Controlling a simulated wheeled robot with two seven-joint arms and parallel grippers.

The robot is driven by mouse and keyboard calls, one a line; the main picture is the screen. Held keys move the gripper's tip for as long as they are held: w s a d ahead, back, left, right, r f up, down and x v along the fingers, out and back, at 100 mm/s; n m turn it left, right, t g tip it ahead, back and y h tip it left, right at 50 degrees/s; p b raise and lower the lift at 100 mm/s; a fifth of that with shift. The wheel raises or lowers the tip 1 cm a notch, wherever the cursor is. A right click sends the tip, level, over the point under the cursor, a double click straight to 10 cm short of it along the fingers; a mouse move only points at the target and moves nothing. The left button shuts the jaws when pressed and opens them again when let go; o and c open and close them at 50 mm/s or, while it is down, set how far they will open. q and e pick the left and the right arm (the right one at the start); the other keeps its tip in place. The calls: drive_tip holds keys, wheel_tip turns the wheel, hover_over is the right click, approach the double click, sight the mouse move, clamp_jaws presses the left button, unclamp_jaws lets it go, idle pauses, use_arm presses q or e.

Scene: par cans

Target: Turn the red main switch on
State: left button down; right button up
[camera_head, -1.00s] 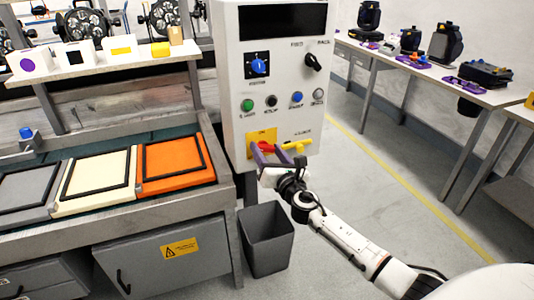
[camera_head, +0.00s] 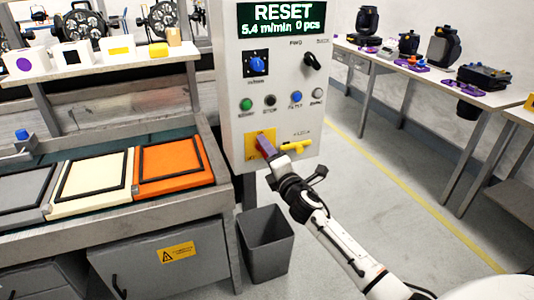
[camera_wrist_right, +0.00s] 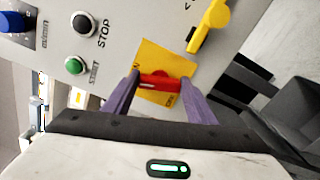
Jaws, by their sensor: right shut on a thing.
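The red main switch (camera_wrist_right: 160,82) sits on a yellow plate (camera_wrist_right: 163,60) on the control panel in the right wrist view. My right gripper (camera_wrist_right: 160,88) is shut on the switch, one purple finger on each side of its red handle. In the head view the right gripper (camera_head: 266,147) reaches the yellow plate (camera_head: 250,143) from below right and hides most of the switch. The panel's display (camera_head: 282,19) is lit and reads "RESET" and "5.4 m/min 0 pcs". My left gripper is not in view.
A yellow lever (camera_head: 297,146) is close to the right of my gripper. Green, black, blue and grey buttons line the panel above, below a blue knob (camera_head: 258,64) and a black knob (camera_head: 312,61). A grey bin (camera_head: 266,243) stands on the floor below.

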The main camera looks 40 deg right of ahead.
drive_tip(key=shift+f+m, duration=0.15)
drive_tip(key=shift+m, duration=1.45)
drive_tip(key=shift+a+m, duration=0.1)
drive_tip(key=shift+m, duration=0.2)
drive_tip(key=o, duration=1.1)
drive_tip(key=shift+c, duration=0.2)
drive_tip(key=v, duration=1)
drive_tip(key=shift+s, duration=0.25)
